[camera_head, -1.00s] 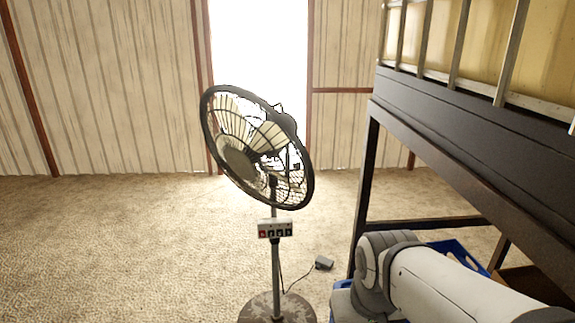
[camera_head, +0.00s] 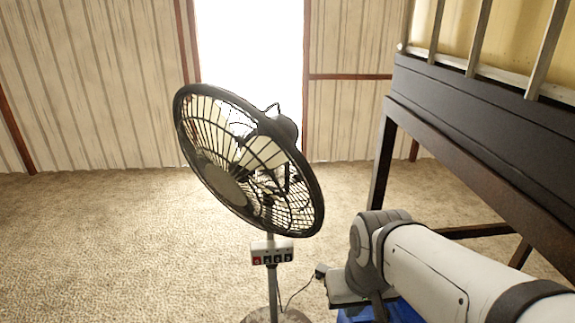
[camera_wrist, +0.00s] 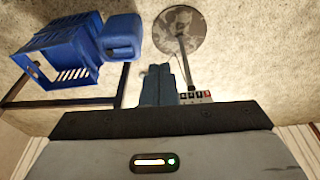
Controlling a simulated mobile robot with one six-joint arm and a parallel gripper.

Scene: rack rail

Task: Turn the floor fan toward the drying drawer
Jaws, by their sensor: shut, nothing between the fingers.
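The floor fan (camera_head: 250,165) stands near the middle of the head view. Its round black cage is tilted, its front facing left and toward me, with the motor housing behind at upper right. A white control box with a red button (camera_head: 272,252) sits on its pole. In the wrist view the fan's round base (camera_wrist: 181,34) and pole show beyond my gripper (camera_wrist: 160,82). My gripper is shut and empty; the control box is just right of the fingers in that view, and I see no contact. I cannot identify the drying drawer.
A dark-railed rack with metal bars (camera_head: 480,120) stands at the right, legs on the carpet. A blue crate (camera_wrist: 55,55) and a blue jug (camera_wrist: 121,37) are left in the wrist view. A cord runs from the fan. Carpet at left is clear.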

